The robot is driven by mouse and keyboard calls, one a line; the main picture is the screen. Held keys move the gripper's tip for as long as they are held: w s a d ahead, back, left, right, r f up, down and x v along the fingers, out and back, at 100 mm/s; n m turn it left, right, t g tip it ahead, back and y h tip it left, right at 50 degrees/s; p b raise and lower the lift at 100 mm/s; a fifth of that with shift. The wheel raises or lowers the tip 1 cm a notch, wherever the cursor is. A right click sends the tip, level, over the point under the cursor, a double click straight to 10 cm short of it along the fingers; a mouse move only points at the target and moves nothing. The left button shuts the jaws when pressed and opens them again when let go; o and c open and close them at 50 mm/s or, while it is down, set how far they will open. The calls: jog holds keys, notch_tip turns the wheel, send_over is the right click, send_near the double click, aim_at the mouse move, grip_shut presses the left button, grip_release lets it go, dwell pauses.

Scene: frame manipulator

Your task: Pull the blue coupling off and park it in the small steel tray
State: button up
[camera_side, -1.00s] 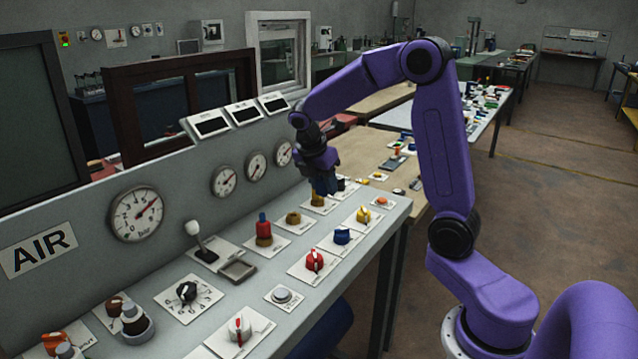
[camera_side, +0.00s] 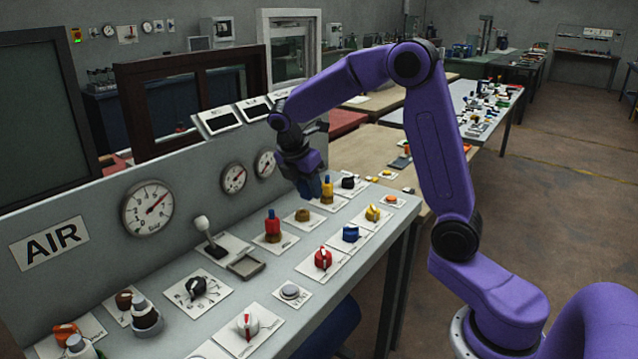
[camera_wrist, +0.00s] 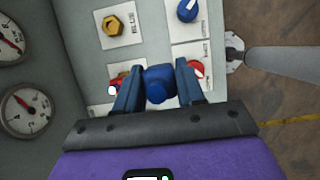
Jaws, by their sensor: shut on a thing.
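My gripper (camera_side: 308,187) is shut on the blue coupling (camera_wrist: 157,86) and holds it above the sloping panel. In the wrist view the coupling sits between the two blue fingers of my gripper (camera_wrist: 158,74). A bare brass fitting (camera_side: 302,215) stands on its plate below; it also shows in the wrist view (camera_wrist: 113,24), clear of the coupling. The small steel tray (camera_side: 246,265) is a shallow grey recess beside the white-knobbed lever, nearer the side camera. It looks empty and is not visible in the wrist view.
A red coupling (camera_side: 272,224) stands on its fitting between tray and gripper, and a yellow coupling (camera_side: 327,187) stands farther back. The lever (camera_side: 207,233) rises left of the tray. Red knob (camera_side: 323,258), blue knob (camera_side: 350,233) and gauges (camera_side: 148,207) line the panel.

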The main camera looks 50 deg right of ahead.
send_over(252, 265)
jog(key=a, duration=0.1)
jog(key=shift+w+a, duration=0.15)
jog(key=shift+w, duration=0.25)
dwell(0.7)
jog(key=shift+f+m+g, duration=0.3)
jog(key=shift+f+m, duration=0.45)
jog(key=shift+f, duration=1.55)
jog(key=shift+f+m+g, duration=0.3)
jog(key=shift+f+m, duration=0.5)
jog(key=shift+f, duration=1.55)
jog(key=shift+f+m+g, duration=0.3)
jog(key=shift+f+m, duration=0.45)
jog(key=shift+f, duration=1.55)
jog(key=shift+f, duration=0.15)
jog(key=shift+s+f, duration=0.1)
jog(key=shift+f, duration=0.25)
